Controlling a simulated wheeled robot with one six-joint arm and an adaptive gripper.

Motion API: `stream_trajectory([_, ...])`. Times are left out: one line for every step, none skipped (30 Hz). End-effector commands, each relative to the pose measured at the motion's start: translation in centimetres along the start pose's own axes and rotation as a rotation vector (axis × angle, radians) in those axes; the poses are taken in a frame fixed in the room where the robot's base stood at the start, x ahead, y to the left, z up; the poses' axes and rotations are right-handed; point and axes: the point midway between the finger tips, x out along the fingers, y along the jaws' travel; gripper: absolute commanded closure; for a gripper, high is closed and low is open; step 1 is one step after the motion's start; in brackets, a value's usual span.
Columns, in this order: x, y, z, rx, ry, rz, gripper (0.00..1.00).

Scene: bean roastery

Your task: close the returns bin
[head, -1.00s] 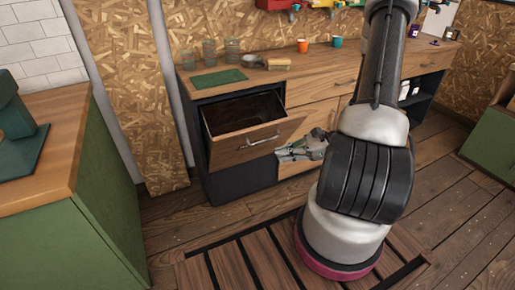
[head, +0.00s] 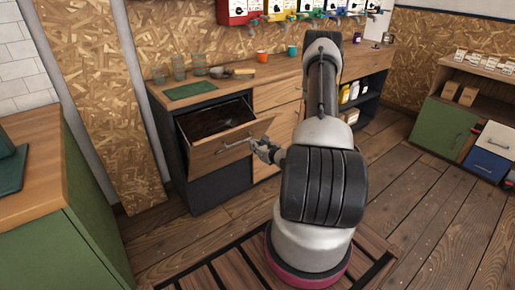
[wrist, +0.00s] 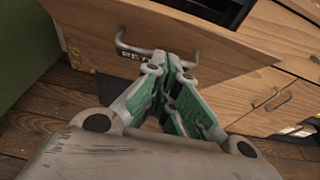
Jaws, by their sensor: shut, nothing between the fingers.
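The returns bin (head: 208,153) is a tilt-out bin in the counter's left end. Its wooden front leans outward and its dark inside shows from above, so it stands open. The front carries a metal bar handle (head: 237,143). In the wrist view the wooden front (wrist: 235,52) fills the upper part, with the handle (wrist: 130,47) and a partly hidden label starting "RET". My gripper (head: 258,146) is shut and empty, at the right part of the front, close to the handle. In the wrist view its fingertips (wrist: 177,58) overlap the handle's right end; I cannot tell whether they touch.
Glasses (head: 179,68), a green mat (head: 191,91) and cups (head: 292,52) stand on the wooden counter (head: 225,85). Closed drawers (head: 277,124) lie right of the bin. A green cabinet (head: 92,225) stands at the near left. Open plank floor (head: 420,200) lies to the right.

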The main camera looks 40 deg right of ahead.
Motion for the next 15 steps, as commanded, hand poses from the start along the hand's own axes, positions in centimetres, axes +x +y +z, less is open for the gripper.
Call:
stream_trajectory([1.2, 0.1, 0.0, -0.001, -0.001, 0.003, 1.0])
stream_trajectory([1.9, 0.1, 0.0, -0.002, -0.002, 0.003, 1.0])
stream_trajectory([2.7, 0.1, 0.0, -0.002, -0.001, 0.003, 1.0])
stream_trajectory([3.4, 0.1, 0.0, -0.002, -0.001, 0.003, 1.0])
stream_trajectory([4.0, 0.1, 0.0, -0.002, -0.001, 0.003, 1.0])
stream_trajectory([4.7, 0.1, 0.0, -0.002, -0.002, 0.003, 1.0])
stream_trajectory([5.2, 0.1, 0.2, -0.002, -0.002, 0.003, 1.0])
stream_trajectory([5.5, 0.1, 0.8, -0.002, -0.002, 0.002, 1.0])
stream_trajectory([5.9, 0.0, 1.2, -0.002, -0.003, 0.001, 1.0])
stream_trajectory([6.2, 0.0, 1.5, -0.002, -0.002, 0.001, 1.0])
stream_trajectory([6.5, 0.0, 1.8, -0.002, -0.002, 0.002, 1.0])
stream_trajectory([6.8, 0.1, 2.1, -0.001, -0.001, 0.002, 1.0])
stream_trajectory([7.0, 0.1, 2.2, -0.001, -0.001, 0.002, 1.0])
stream_trajectory([7.1, 0.1, 2.4, 0.0, -0.001, 0.002, 1.0])
stream_trajectory([7.3, 0.1, 2.5, 0.0, 0.0, 0.002, 1.0])
